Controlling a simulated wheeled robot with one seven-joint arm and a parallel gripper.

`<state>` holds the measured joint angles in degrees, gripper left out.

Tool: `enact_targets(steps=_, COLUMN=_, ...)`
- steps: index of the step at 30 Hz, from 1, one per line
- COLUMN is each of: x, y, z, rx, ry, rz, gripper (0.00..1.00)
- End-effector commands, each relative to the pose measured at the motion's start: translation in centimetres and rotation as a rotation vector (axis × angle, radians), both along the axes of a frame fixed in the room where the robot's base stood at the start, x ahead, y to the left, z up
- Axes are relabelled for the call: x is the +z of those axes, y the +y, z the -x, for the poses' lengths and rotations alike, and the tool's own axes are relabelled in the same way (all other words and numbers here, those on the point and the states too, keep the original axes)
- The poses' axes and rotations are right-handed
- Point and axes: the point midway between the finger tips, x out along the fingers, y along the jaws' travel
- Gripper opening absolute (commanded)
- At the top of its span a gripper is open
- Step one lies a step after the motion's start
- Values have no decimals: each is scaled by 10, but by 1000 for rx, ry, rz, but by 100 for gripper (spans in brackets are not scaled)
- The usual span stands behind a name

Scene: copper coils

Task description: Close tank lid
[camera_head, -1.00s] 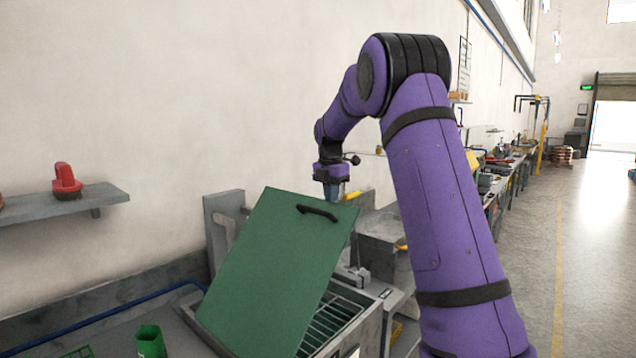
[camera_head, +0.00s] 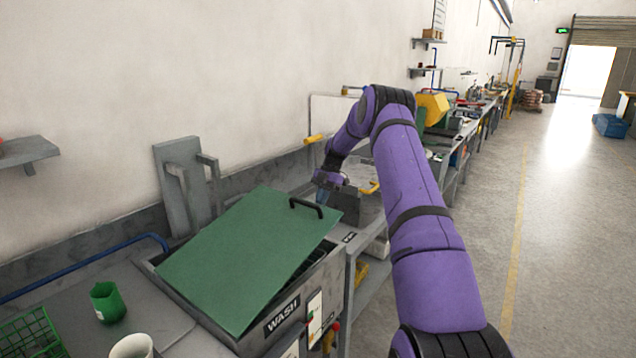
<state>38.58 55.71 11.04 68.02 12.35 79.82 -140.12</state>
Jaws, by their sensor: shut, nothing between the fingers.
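The tank lid (camera_head: 245,262) is a flat green panel with a black handle (camera_head: 306,207) near its far right edge. It lies tilted over the grey wash tank (camera_head: 325,272), and a dark gap shows under its right edge. The tank's front carries a "WASH" label (camera_head: 282,314). My gripper (camera_head: 322,196) is at the lid's far right corner, just right of the handle, pointing down. Its fingers are small and partly hard to see, but it appears shut and empty. I cannot tell whether it touches the lid.
A green cup (camera_head: 108,302), a white cup (camera_head: 132,347) and a green wire basket (camera_head: 32,335) stand on the bench at left. A grey upright bracket (camera_head: 184,185) stands behind the lid. Another grey tank (camera_head: 362,195) is beyond my gripper.

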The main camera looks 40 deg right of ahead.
Motion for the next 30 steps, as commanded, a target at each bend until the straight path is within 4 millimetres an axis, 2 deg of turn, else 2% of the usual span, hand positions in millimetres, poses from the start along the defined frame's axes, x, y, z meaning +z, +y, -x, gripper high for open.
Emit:
enact_targets(steps=1, x=-12, y=-3, z=-1, rx=-1, ry=6, rz=-19, gripper=0)
enact_targets(steps=6, x=-40, y=-9, z=-2, rx=0, ry=3, rz=-13, gripper=0)
enact_targets(steps=12, x=-60, y=-14, z=-4, rx=0, ry=3, rz=-11, gripper=0)
enact_targets(steps=18, x=-69, y=-15, z=-4, rx=0, ry=3, rz=-10, gripper=0)
enact_targets(steps=30, x=-70, y=-15, z=-4, rx=0, ry=2, rz=-9, gripper=0)
